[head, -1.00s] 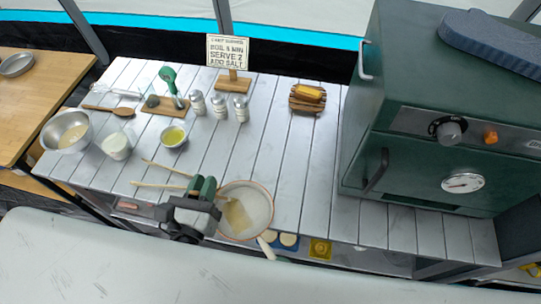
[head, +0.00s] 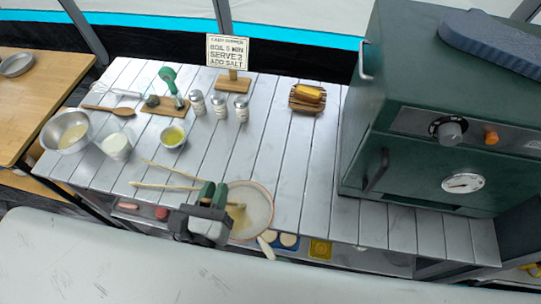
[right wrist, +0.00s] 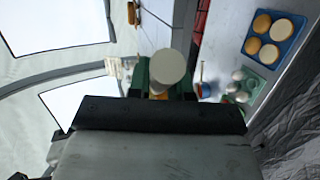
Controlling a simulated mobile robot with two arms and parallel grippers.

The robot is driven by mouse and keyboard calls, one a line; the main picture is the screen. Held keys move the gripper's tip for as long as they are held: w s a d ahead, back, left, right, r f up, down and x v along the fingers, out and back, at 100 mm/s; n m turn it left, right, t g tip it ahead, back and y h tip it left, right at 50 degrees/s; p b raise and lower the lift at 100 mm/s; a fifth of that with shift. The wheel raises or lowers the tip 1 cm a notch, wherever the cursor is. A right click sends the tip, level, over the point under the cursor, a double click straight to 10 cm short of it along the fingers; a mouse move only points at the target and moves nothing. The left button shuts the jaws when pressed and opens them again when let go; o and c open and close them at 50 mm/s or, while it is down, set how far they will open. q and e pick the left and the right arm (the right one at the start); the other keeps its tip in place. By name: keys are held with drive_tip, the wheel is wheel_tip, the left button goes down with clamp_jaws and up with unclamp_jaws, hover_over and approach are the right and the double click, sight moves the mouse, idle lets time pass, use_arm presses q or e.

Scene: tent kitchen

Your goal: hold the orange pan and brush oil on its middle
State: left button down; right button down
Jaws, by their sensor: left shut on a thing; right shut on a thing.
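The orange-rimmed pan (head: 262,208) with a pale inside stands at the counter's front edge. Its cream handle (head: 266,245) points toward me. My left gripper (head: 213,194) is at the pan's left side, shut on the brush. The brush head (head: 238,216) is over the pan's inside, left of its middle; whether it touches is unclear. In the right wrist view my right gripper (right wrist: 163,80) is shut on a cream, round-ended thing that looks like the pan handle (right wrist: 168,66). My right gripper is not visible in the head view. The oil bowl (head: 173,137) holds yellow oil.
Two thin sticks (head: 168,170) lie left of the pan. A white cup (head: 117,146), a metal bowl (head: 66,131) and several shakers (head: 220,105) stand further back. A green oven (head: 450,120) fills the right. The counter (head: 290,165) right of the pan is clear.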

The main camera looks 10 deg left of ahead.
use_arm(q)
drive_tip(key=shift+s+d, duration=1.85)
drive_tip(key=shift+s, duration=0.25)
drive_tip(key=shift+w+a+r, duration=0.1)
drive_tip(key=shift+w+a, duration=0.3)
drive_tip(key=shift+w, duration=0.35)
drive_tip(key=shift+w+a+f, duration=0.1)
drive_tip(key=shift+w+a, duration=0.25)
drive_tip(key=shift+w, duration=0.4)
drive_tip(key=shift+w+a+r, duration=0.1)
drive_tip(key=shift+w+a, duration=0.3)
drive_tip(key=shift+w, duration=0.35)
drive_tip(key=shift+w+a, duration=1.15)
drive_tip(key=shift+w, duration=0.15)
drive_tip(key=shift+r, duration=2.9)
